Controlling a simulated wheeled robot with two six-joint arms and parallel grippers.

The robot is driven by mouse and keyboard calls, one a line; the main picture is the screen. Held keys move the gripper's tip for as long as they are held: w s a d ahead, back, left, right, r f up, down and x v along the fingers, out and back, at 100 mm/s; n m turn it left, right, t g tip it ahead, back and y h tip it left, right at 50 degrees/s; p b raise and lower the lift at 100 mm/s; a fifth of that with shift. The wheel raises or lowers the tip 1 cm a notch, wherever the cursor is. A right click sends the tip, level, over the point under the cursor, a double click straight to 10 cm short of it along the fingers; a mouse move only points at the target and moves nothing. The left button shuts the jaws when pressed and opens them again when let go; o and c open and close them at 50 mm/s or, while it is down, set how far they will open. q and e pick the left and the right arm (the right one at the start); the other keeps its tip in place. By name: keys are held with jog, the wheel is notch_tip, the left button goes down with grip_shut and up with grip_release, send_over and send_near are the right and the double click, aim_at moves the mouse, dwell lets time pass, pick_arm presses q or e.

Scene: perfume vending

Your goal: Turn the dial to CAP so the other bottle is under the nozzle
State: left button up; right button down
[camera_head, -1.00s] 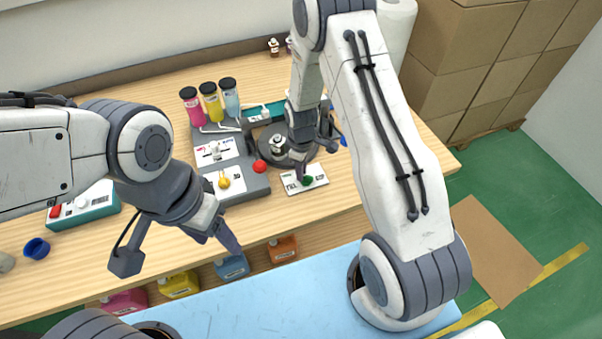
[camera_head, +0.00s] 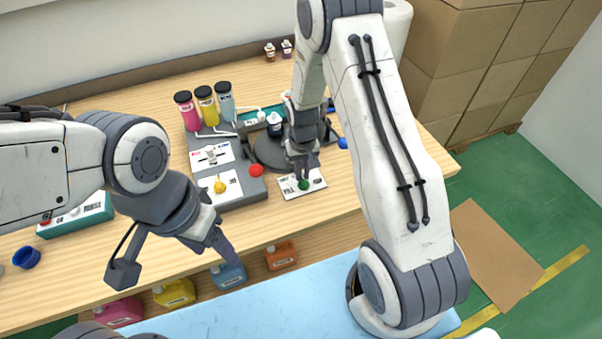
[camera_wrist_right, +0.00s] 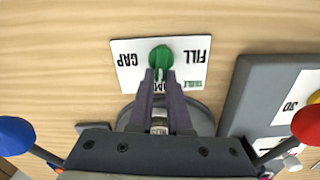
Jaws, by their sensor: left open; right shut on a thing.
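The green dial knob (camera_head: 303,185) stands on a white card (camera_wrist_right: 127,72) lettered CAP and FILL, upside down in the right wrist view. My right gripper (camera_wrist_right: 161,76) is shut on the knob (camera_wrist_right: 160,57). Which label the knob points at is unclear. Behind it is the dark round turntable (camera_head: 268,156). A small pale thing (camera_wrist_right: 159,125) shows between my fingers, partly hidden. The nozzle is hidden behind my right arm. My left gripper (camera_head: 224,247) is open and empty above the table's front edge.
Pink, yellow and blue bottles (camera_head: 206,106) stand behind the grey console, which carries a red ball knob (camera_head: 256,170) and a yellow knob (camera_head: 220,186). A teal box (camera_head: 80,217) and a blue cap (camera_head: 27,257) lie at left.

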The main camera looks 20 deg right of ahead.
aim_at(308, 182)
jog(key=m, duration=0.4)
jog(key=shift+d+m+b, duration=0.3)
jog(key=shift+m, duration=0.1)
jog(key=m, duration=0.3)
jog(key=shift+s+d+m, duration=0.2)
jog(key=shift+m, duration=0.1)
jog(key=m, duration=0.4)
jog(key=shift+s+d+b, duration=0.15)
jog(key=shift+s+b, duration=0.1)
jog(key=shift+b, duration=0.05)
jog(key=shift+s+m, duration=0.2)
jog(key=shift+m, duration=1.7)
jog(key=c, duration=0.9)
grip_release()
jog(key=shift+o, duration=0.2)
notch_tip(308, 182, up, 10)
jog(key=b, duration=0.1)
jog(key=shift+r, duration=0.25)
